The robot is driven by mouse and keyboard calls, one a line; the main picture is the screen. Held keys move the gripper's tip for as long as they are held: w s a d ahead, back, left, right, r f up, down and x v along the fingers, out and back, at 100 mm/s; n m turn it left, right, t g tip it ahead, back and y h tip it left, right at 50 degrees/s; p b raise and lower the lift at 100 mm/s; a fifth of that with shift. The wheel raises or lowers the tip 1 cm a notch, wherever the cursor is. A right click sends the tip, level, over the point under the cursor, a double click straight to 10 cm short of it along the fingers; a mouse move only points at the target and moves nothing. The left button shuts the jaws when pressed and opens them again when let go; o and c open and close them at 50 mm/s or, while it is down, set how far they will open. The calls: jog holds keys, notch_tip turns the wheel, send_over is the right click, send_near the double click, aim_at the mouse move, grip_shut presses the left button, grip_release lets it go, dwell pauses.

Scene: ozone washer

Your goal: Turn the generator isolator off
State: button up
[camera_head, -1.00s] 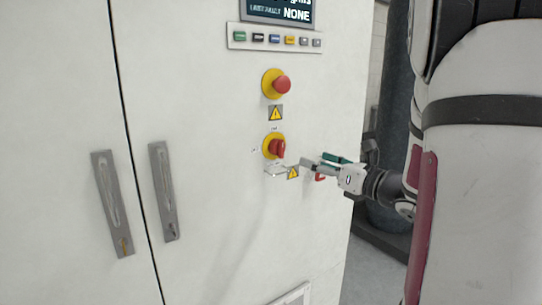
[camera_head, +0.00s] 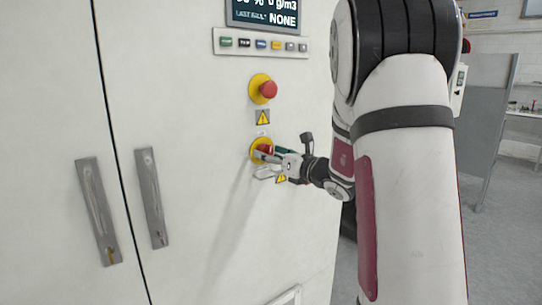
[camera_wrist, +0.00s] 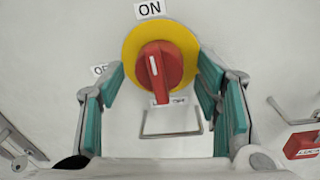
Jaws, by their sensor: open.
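The isolator is a red rotary knob (camera_wrist: 160,72) on a round yellow plate (camera_wrist: 132,45) in the wrist view. Its white mark points up, near the "ON" label (camera_wrist: 149,9). Another label, partly hidden, shows left of the plate, and a small one lies just below the knob. My gripper (camera_wrist: 161,80) is open, with one teal-padded finger on each side of the knob; contact cannot be told. In the head view my gripper (camera_head: 277,155) is at the yellow plate (camera_head: 256,146) and partly covers the red knob (camera_head: 265,149).
A metal wire bracket (camera_wrist: 145,123) stands out below the knob, and a red padlock (camera_wrist: 301,146) hangs at right. A red emergency button (camera_head: 268,89) sits above the isolator. Door handles (camera_head: 151,198) are to the left on the white cabinet.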

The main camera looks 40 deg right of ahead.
jog(key=shift+c, duration=0.5)
jog(key=c, duration=1.1)
jog(key=shift+o, duration=0.2)
jog(key=shift+n+b, duration=0.3)
jog(key=shift+b, duration=0.2)
jog(key=n+b, duration=0.3)
jog(key=b, duration=0.2)
jog(key=shift+w+f, duration=0.1)
jog(key=shift+f, duration=0.05)
jog(key=n+b, duration=0.4)
jog(key=b, duration=0.3)
jog(key=shift+n, duration=0.4)
jog(key=n+b, duration=0.5)
jog(key=b, duration=0.3)
jog(key=shift+g+h, duration=0.4)
jog(key=n+b, duration=0.1)
jog(key=b, duration=0.1)
jog(key=n+b, duration=0.2)
jog(key=b, duration=0.1)
jog(key=shift+r+n, duration=0.3)
jog(key=shift+b, duration=0.4)
